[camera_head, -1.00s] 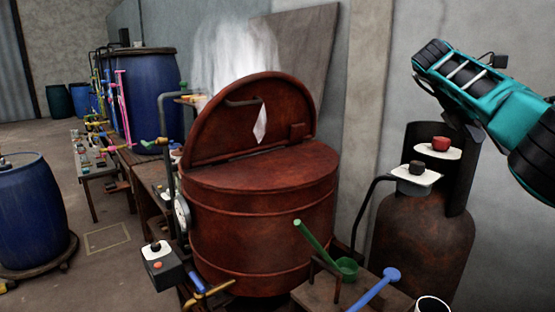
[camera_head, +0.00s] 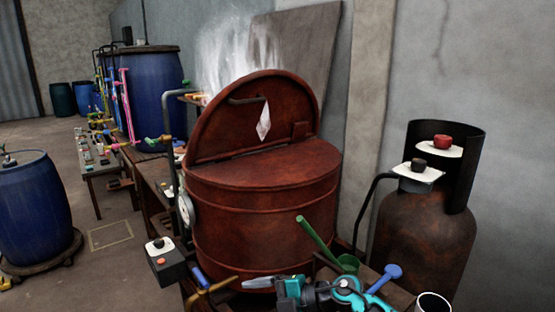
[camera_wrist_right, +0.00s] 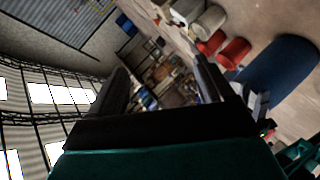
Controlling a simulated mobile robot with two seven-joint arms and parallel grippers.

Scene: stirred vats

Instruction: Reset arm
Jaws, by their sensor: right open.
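My right gripper (camera_head: 258,283) shows at the bottom of the head view, with teal and black arm parts behind it, in front of the red-brown vat. In the right wrist view its two dark fingers (camera_wrist_right: 160,68) stand wide apart with nothing between them. My left gripper is not in view. The round vat (camera_head: 265,225) has one half of its lid (camera_head: 235,125) raised, and a white tag hangs by the handle. White vapour (camera_head: 235,50) rises behind the lid.
A green ladle (camera_head: 316,236) and a blue-handled tool (camera_head: 385,277) lie by the arm. A rusty gas cylinder (camera_head: 425,240) stands at the right, a control box (camera_head: 172,268) at the vat's lower left. A blue barrel (camera_head: 35,210) stands on the left floor.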

